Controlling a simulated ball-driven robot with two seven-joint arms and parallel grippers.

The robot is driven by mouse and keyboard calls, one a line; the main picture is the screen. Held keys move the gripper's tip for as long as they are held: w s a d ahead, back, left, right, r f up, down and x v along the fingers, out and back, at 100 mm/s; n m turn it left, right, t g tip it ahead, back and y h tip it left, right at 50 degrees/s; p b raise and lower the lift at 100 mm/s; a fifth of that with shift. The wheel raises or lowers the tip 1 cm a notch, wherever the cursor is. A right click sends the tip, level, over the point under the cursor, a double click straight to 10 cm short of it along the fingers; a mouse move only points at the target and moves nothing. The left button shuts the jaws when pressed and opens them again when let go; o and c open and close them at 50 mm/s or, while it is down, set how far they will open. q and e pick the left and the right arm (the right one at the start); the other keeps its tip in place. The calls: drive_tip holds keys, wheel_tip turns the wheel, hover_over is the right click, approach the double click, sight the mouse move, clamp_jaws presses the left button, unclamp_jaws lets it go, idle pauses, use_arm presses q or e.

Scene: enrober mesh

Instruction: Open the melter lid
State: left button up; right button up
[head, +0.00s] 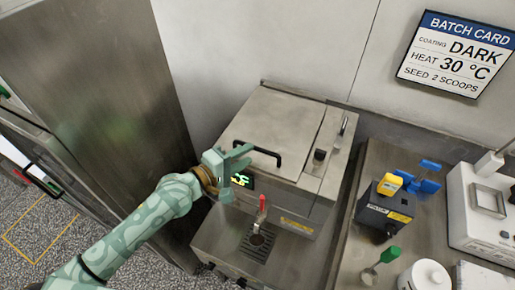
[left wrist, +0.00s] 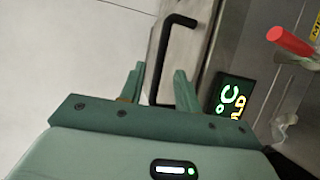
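The melter (head: 262,195) is a steel box in the middle of the head view, with its flat lid (head: 272,122) closed on top. A black bar handle (head: 262,152) runs along the lid's front; it also shows in the left wrist view (left wrist: 162,55). My left gripper (head: 241,156) is at the left end of this handle. In the left wrist view its green fingers (left wrist: 157,85) are apart, with the handle's end between them; I cannot tell whether either finger touches it. My right gripper is not in view.
A green-lit display (head: 242,180) and a red-handled tap (head: 262,204) are on the melter's front. A black knob (head: 319,155) sits right of the lid. A tall steel cabinet (head: 110,70) stands at left.

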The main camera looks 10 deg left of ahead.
sight(257, 149)
use_arm(q)
drive_tip(key=x, duration=0.4)
drive_tip(key=shift+w+f+b, duration=0.15)
drive_tip(key=shift+b, duration=0.15)
drive_tip(key=shift+w+d, duration=0.25)
drive_tip(key=shift+d, duration=0.05)
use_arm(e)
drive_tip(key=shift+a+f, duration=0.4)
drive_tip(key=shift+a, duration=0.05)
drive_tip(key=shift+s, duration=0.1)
